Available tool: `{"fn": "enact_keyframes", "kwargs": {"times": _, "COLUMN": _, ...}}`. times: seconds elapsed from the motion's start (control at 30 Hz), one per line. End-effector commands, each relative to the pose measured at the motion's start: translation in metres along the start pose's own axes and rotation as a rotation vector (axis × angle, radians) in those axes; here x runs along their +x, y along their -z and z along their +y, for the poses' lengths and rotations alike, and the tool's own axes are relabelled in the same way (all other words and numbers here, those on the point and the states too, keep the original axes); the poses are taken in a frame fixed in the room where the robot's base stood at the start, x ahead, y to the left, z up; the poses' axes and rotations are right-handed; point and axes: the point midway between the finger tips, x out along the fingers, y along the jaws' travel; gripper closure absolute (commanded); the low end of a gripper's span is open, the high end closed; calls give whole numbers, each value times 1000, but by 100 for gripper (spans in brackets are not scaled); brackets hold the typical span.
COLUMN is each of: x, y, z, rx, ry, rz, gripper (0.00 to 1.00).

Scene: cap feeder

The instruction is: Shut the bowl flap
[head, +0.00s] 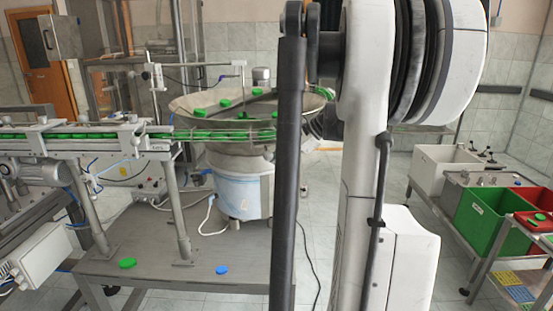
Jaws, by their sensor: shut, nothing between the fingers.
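The metal feeder bowl (187,104) stands in the middle of the head view on a round, pale-wrapped base (243,190). Several green caps (198,112) lie inside it. A dark bar (262,96) crosses the inside of the bowl. I cannot pick out the bowl flap for certain. My arm stands in front of the bowl's right side and hides part of it. My gripper does not show; I cannot tell where it is relative to the flap.
A rail with green caps (66,136) runs from the left to the bowl. A green cap (128,263) and a blue cap (222,270) lie on the metal table (175,272). A white bin (436,172), green bin (484,222) and red bin (537,200) stand at right.

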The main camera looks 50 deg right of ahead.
Motion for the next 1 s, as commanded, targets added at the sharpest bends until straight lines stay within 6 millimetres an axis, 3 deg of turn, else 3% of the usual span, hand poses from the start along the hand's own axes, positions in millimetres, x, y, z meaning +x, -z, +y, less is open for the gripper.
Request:
{"fn": "enact_keyframes", "kwargs": {"times": 0.17, "x": 6, "y": 8, "z": 1, "rx": -1, "ry": -1, "rz": -1, "gripper": 100}}
{"fn": "enact_keyframes", "kwargs": {"times": 0.37, "x": 25, "y": 35, "z": 4, "rx": -6, "ry": -5, "rz": -4, "gripper": 100}}
{"fn": "enact_keyframes", "kwargs": {"times": 0.7, "x": -48, "y": 31, "z": -4, "rx": -4, "ry": -5, "rz": -4, "gripper": 100}}
{"fn": "enact_keyframes", "kwargs": {"times": 1.0, "x": -77, "y": 31, "z": -6, "rx": -6, "ry": -6, "rz": -4, "gripper": 100}}
